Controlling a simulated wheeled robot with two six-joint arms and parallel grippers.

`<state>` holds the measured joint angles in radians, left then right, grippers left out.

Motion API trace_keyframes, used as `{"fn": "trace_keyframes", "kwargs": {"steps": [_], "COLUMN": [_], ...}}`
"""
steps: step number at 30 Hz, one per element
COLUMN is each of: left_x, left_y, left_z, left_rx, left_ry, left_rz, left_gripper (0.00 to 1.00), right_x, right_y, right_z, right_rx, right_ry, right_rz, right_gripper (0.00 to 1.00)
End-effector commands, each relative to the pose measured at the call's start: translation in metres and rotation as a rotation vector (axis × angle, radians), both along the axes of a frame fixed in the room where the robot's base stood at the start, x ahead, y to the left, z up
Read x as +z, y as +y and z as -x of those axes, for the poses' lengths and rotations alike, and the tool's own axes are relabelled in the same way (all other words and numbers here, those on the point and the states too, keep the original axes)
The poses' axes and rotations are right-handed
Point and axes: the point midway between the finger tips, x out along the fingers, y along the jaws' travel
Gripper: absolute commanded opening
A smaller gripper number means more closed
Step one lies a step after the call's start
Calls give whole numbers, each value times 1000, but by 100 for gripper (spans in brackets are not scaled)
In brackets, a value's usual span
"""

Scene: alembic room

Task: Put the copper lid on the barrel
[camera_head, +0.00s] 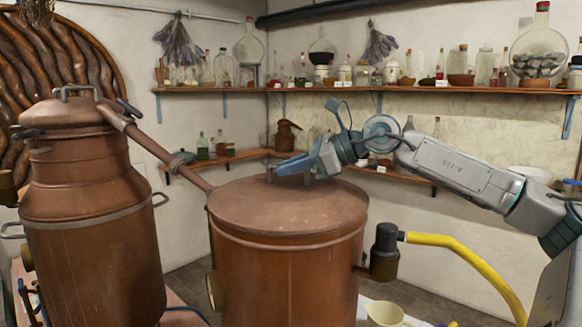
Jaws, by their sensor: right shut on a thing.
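The copper lid (250,208) is a wide, shallow cone with a handle on top. It sits over the mouth of the copper barrel (287,278) in the middle of the view, and no clear gap shows between them from here. My right arm reaches in from the right. My right gripper (288,172) is at the top of the lid, shut on its handle, and its blue fingers partly hide the handle. My left gripper is not in view.
A tall copper still (88,230) stands at the left, and its pipe (165,155) slopes down to the barrel's upper left side. A yellow hose (465,252) runs from a dark fitting (385,245) at the right. Shelves with glassware line the back walls.

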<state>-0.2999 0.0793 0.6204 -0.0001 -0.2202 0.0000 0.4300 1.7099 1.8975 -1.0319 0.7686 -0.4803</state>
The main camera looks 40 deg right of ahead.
Motion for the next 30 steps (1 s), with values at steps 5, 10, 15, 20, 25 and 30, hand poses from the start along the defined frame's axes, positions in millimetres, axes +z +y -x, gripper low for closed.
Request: {"fn": "trace_keyframes", "kwargs": {"steps": [5, 10, 15, 20, 25, 30], "left_x": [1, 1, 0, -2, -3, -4], "left_y": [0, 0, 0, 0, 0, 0], "left_z": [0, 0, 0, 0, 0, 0], "left_rx": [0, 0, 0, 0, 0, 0], "left_ry": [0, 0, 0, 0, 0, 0], "left_rz": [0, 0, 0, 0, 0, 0], "left_gripper": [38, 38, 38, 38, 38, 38], "right_x": [2, 2, 1, -1, -2, -3], "right_y": [0, 0, 0, 0, 0, 0], "right_z": [0, 0, 0, 0, 0, 0], "right_rx": [-1, -1, -1, -1, -1, 0], "right_ry": [-2, -2, -2, -2, -2, -2], "right_rz": [-1, -1, -1, -1, -1, 0], "right_gripper": [0, 0, 0, 0, 0, 17]}}
